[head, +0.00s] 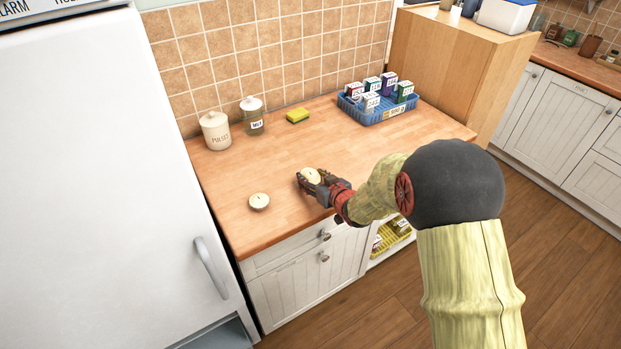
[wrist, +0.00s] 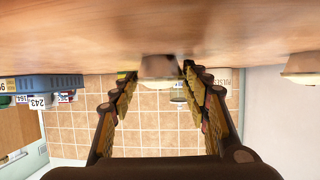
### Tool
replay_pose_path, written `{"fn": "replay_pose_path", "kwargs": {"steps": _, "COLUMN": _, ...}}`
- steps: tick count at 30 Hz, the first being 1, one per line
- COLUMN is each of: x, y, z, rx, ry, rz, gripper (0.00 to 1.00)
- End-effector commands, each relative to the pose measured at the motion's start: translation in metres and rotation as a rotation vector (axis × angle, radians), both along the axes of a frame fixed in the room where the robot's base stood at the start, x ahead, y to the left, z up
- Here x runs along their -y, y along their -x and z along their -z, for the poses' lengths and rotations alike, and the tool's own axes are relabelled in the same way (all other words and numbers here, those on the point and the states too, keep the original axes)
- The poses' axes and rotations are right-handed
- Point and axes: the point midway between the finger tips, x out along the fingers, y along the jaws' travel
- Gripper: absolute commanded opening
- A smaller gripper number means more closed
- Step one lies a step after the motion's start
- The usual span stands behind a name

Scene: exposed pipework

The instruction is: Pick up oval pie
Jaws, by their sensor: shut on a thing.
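A pale-topped pie (head: 311,175) is at my gripper (head: 312,181) on the wooden counter, partly hidden by the fingers. In the wrist view, which is upside down, this pie (wrist: 159,67) sits between the fingertips of my gripper (wrist: 158,72), at the counter surface. My gripper is shut on it. A second pale pie (head: 259,201) lies on the counter to the left, apart from the gripper. It also shows at the right edge of the wrist view (wrist: 301,67). I cannot clearly tell from the outlines which pie is oval.
A PULSES jar (head: 215,131), a glass jar (head: 252,116) and a yellow-green sponge (head: 297,115) stand along the tiled wall. A blue basket (head: 378,113) of small boxes is at the back right. A white fridge (head: 100,180) borders the left. The right front of the counter is clear.

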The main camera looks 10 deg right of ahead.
Motion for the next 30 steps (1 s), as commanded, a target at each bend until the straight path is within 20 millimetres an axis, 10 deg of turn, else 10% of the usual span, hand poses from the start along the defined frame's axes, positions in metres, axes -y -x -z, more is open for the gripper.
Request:
{"fn": "replay_pose_path", "kwargs": {"steps": 17, "x": 0.000, "y": 0.000, "z": -0.005, "rx": 0.001, "ry": 0.001, "rz": 0.000, "gripper": 0.17}}
{"fn": "replay_pose_path", "kwargs": {"steps": 30, "x": -0.013, "y": 0.029, "z": -0.075, "rx": 0.005, "ry": 0.000, "rz": -0.002, "gripper": 0.17}}
